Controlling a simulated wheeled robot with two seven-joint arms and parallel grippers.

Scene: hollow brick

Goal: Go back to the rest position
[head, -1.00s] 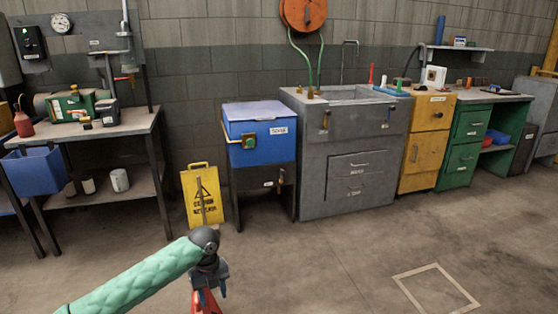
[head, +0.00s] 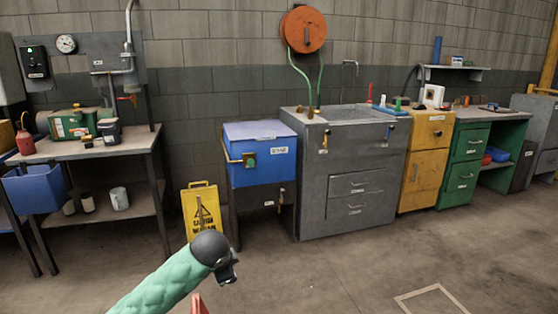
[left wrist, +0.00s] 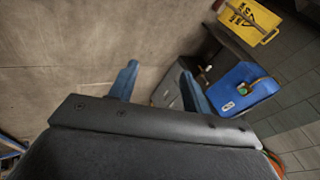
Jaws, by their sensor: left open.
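My left arm, in a green quilted sleeve, comes in from the bottom left of the head view and ends in a black wrist joint. Little of the left gripper shows past that joint. In the left wrist view its two blue fingers (left wrist: 158,82) stand apart with nothing between them, so it is open and empty. Its fingers are clear of the furniture. My right gripper is in neither view.
A blue lidded box on a dark stand (head: 260,152) and a yellow caution sign (head: 202,211) stand ahead. A grey sink cabinet (head: 350,185), yellow cabinet (head: 428,160) and green desk (head: 465,165) line the wall. A workbench (head: 85,150) is at left. The floor is open at right.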

